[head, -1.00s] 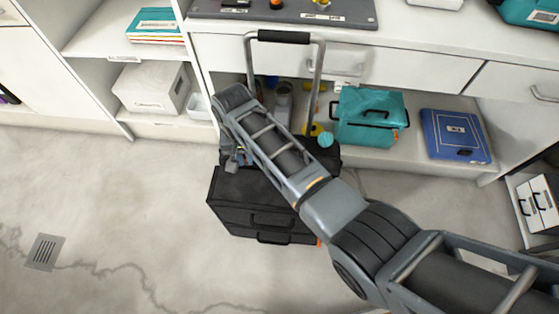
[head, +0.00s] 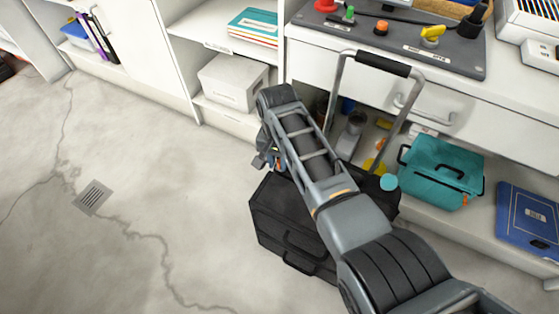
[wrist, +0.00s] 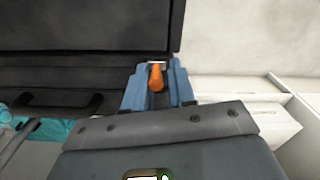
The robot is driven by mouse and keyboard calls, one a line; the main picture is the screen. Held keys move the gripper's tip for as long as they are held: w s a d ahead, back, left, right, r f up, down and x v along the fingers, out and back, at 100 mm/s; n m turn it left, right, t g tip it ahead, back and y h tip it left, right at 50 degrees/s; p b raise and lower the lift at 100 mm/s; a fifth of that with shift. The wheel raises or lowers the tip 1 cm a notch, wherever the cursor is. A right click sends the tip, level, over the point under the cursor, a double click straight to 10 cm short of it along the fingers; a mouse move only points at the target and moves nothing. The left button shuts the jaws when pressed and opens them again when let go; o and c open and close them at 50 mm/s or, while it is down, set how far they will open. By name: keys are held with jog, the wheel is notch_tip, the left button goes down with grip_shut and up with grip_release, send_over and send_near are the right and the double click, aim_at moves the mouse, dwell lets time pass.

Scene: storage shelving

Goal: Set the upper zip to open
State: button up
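The black suitcase (head: 290,222) stands on the floor with its long handle (head: 383,62) pulled up. It also fills the upper left of the wrist view (wrist: 80,75). An orange zip pull (wrist: 156,77) shows at the suitcase's edge, between the two blue-grey fingers of my gripper (wrist: 157,88). The fingers look closed up against the pull's sides. In the head view my gripper (head: 266,160) is at the far left corner of the suitcase top, partly behind my arm. The zip track and the pull cannot be made out there.
A teal bag (head: 440,175) and a blue case (head: 527,225) are on the low shelf at right. A grey box (head: 233,82) sits in the shelving behind. A panel with coloured knobs (head: 400,38) lies on the counter. The floor at left is clear, with a drain (head: 92,197).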

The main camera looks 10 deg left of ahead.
jog(key=shift+o, duration=1.1)
jog(key=shift+d, duration=0.1)
notch_tip(320, 180, up, 8)
jog(key=p, duration=0.2)
jog(key=shift+f+p, duration=0.15)
jog(key=shift+p, duration=0.2)
